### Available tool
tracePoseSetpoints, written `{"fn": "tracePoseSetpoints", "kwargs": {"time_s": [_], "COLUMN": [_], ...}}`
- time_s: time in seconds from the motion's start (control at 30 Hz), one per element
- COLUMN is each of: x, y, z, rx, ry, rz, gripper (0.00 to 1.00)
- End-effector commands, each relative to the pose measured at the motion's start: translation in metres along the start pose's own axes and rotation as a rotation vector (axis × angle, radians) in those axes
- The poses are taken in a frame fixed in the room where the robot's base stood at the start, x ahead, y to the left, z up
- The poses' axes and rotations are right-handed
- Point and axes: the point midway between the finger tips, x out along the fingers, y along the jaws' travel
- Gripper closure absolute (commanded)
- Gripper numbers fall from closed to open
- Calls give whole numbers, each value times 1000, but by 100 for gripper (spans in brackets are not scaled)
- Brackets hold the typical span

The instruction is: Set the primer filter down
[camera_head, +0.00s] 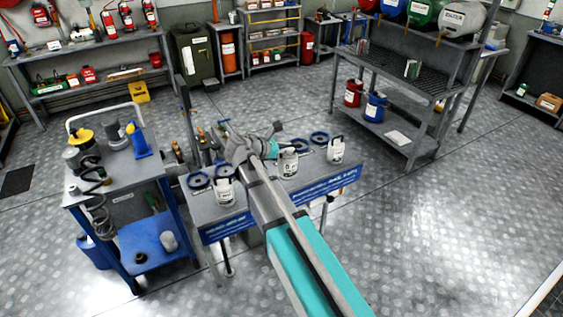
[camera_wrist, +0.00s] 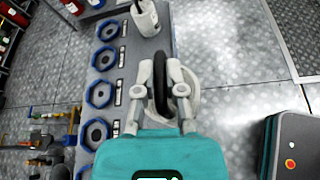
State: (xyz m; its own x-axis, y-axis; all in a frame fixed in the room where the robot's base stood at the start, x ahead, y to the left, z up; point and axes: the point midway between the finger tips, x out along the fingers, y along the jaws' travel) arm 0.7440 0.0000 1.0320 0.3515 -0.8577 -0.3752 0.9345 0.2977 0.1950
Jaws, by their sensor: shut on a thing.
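In the wrist view my gripper (camera_wrist: 161,78) is shut on a dark, narrow, rounded part (camera_wrist: 160,92), which I take to be the primer filter. A pale rounded form beside and behind it may be its body; the fingers hide much of it. It is over or near the right edge of the grey bench (camera_wrist: 152,50); I cannot tell whether it touches. Blue ring seats (camera_wrist: 103,59) run in a row left of the gripper. In the head view my arm covers the middle of the bench (camera_head: 210,208), and the held part is not clear.
White labelled canisters (camera_head: 335,150) stand on the bench, one also in the wrist view (camera_wrist: 145,18) ahead of my gripper. A tool cart (camera_head: 85,190) stands left. A rack (camera_head: 420,85) stands at the back right. The floor (camera_head: 450,220) to the right is clear.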

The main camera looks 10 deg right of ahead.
Motion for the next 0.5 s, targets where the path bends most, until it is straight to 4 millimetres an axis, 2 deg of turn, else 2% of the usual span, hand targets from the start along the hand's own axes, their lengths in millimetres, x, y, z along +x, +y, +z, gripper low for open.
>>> {"fn": "tracePoseSetpoints", "kwargs": {"time_s": [0.03, 0.2, 0.5], "x": [7, 22, 40], "y": [11, 36, 49], "z": [-8, -22, -50], "rx": [0, -1, -1], "ry": [-1, -1, -1], "rz": [0, 0, 1], "gripper": [100, 100, 100]}}
